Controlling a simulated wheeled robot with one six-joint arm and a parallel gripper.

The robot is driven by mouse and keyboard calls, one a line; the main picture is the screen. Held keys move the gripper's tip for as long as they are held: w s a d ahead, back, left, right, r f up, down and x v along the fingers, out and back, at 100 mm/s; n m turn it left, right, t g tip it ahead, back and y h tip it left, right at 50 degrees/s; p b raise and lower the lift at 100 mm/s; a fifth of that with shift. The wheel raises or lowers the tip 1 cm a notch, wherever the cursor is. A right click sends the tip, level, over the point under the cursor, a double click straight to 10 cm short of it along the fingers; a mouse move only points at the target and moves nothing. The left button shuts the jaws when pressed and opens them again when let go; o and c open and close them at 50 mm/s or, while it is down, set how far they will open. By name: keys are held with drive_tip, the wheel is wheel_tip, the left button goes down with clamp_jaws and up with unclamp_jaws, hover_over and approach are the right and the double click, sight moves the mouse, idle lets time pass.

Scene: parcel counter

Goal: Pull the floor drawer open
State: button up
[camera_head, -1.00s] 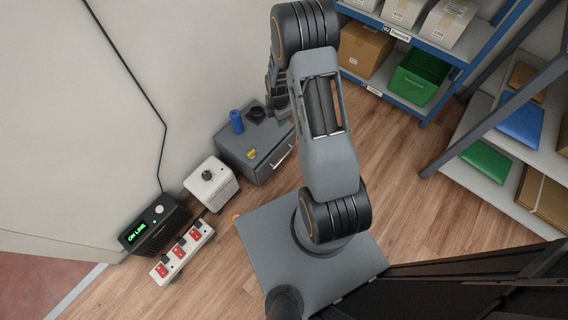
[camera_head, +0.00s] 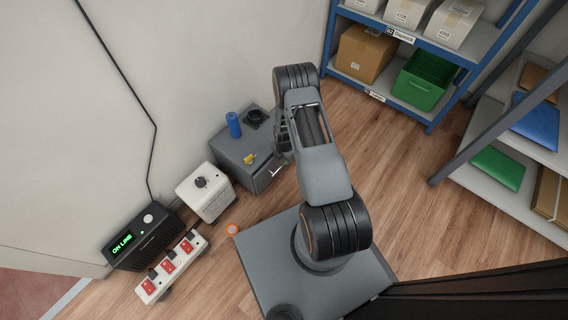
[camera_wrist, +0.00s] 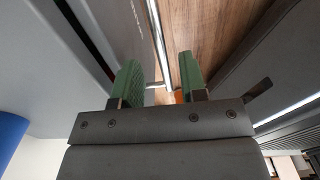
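The floor drawer is in a grey cabinet (camera_head: 235,152) standing against the wall in the head view. Its front carries a pale bar handle (camera_head: 277,171), and the drawer looks shut. In the wrist view the handle bar (camera_wrist: 156,32) runs lengthwise between the two green-padded fingers of my gripper (camera_wrist: 160,77). The fingers are apart, with a gap on both sides of the bar, so the gripper is open. In the head view my arm reaches the cabinet's right side and hides most of the gripper.
On the cabinet stand a blue cylinder (camera_head: 233,124), a dark round item (camera_head: 256,117) and a small yellow item (camera_head: 249,158). A white box (camera_head: 206,192), a black display unit (camera_head: 142,238) and a red-switched strip (camera_head: 172,267) are left.

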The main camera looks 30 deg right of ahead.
drive_tip(key=shift+f+b, duration=0.45)
drive_tip(key=shift+f, duration=1.25)
clamp_jaws()
